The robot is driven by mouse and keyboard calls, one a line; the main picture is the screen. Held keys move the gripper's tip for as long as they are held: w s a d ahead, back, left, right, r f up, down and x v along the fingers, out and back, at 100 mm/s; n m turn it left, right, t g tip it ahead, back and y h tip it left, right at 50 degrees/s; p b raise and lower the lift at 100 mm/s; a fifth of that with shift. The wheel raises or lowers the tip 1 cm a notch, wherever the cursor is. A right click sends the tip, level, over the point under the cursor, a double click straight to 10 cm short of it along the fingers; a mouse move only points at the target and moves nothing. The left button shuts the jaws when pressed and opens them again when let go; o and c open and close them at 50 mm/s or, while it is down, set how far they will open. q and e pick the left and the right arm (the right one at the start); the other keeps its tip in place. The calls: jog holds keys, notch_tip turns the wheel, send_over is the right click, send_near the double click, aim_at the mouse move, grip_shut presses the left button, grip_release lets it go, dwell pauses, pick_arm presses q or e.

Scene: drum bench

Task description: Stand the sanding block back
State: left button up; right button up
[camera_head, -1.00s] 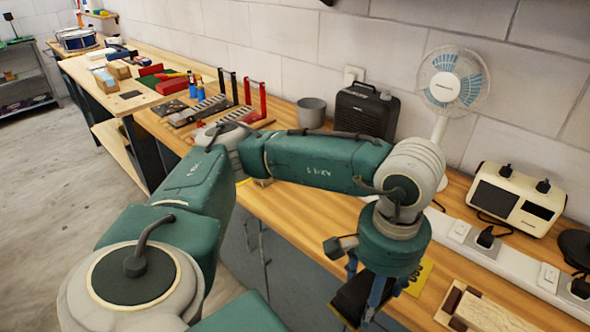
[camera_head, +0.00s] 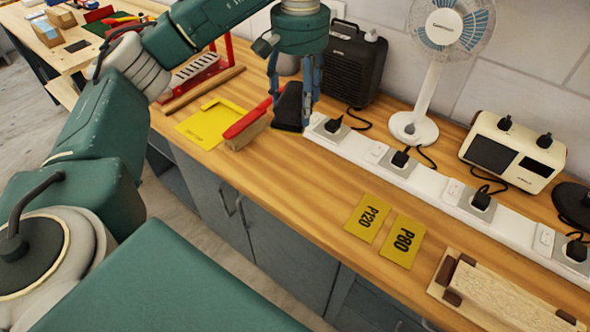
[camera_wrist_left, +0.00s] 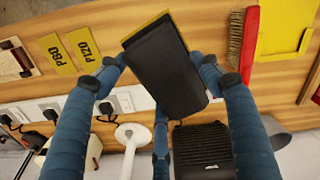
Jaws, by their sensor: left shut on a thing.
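The sanding block (camera_head: 290,108) is black, with a thin yellow edge showing in the left wrist view (camera_wrist_left: 165,75). My left gripper (camera_head: 297,100) comes down from above and is shut on it, with blue fingers on either side. The block is held tilted over the bench, just right of a red-handled brush; whether it touches the bench I cannot tell. Two yellow sheets, P120 (camera_head: 366,218) and P80 (camera_head: 403,241), lie flat on the wooden bench (camera_head: 300,180). My right gripper is in neither view.
The brush (camera_head: 247,128) and a yellow sheet (camera_head: 211,122) lie left of the block. A white power strip (camera_head: 420,180) with plugs runs along the back. A fan (camera_head: 412,126) and black heater (camera_head: 352,62) stand behind. A wooden piece (camera_head: 495,295) lies front right.

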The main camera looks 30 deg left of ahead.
pick_arm(q)
notch_tip(320, 180, down, 6)
send_over(298, 175)
notch_tip(298, 175, down, 9)
jog(key=shift+w+f, duration=0.1)
notch_tip(298, 175, down, 4)
jog(key=shift+d+r+p, duration=0.1)
jog(key=shift+r+p, duration=0.05)
jog(key=shift+p, duration=0.6)
jog(key=shift+f+b, duration=0.45)
jog(key=shift+b, duration=0.05)
jog(key=shift+s+f+b, duration=0.2)
jog(key=shift+f+b, duration=0.1)
jog(key=shift+b, duration=0.05)
jog(key=o, duration=1.4)
jog(key=shift+f, duration=0.15)
jog(key=shift+w+f, duration=0.1)
jog(key=shift+w, duration=0.05)
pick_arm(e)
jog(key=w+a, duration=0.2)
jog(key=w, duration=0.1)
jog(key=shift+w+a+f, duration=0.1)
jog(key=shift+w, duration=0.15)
pick_arm(q)
jog(key=shift+r, duration=0.25)
